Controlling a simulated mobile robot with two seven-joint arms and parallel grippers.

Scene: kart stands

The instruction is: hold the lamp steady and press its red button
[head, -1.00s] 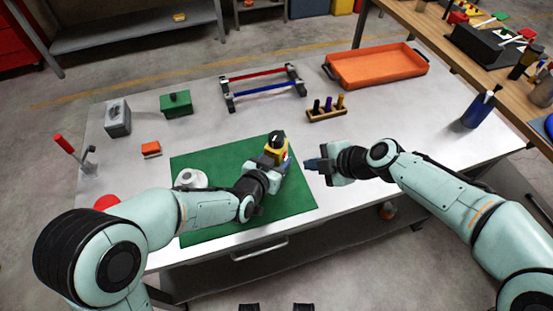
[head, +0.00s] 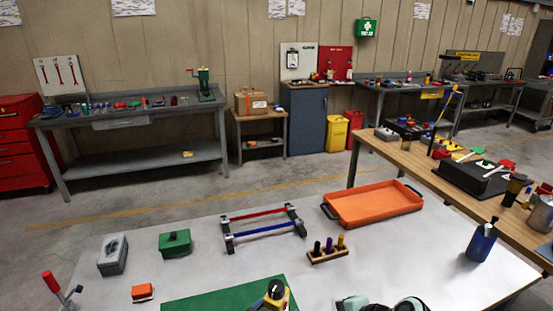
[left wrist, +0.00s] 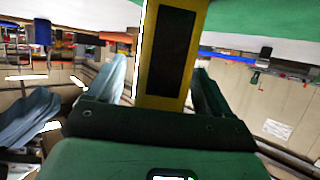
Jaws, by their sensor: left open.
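The lamp (head: 268,299), yellow with a black top, shows at the bottom edge of the head view, cut off below, at the green mat (head: 225,298). In the left wrist view its yellow body with a dark panel (left wrist: 171,50) stands between the fingers of my left gripper (left wrist: 160,75). That gripper is open, one finger on either side of the lamp; I cannot tell whether they touch it. The red button is not visible. Only a link of my right arm shows at the bottom of the head view; its gripper is out of frame.
A wooden bench stands at right.

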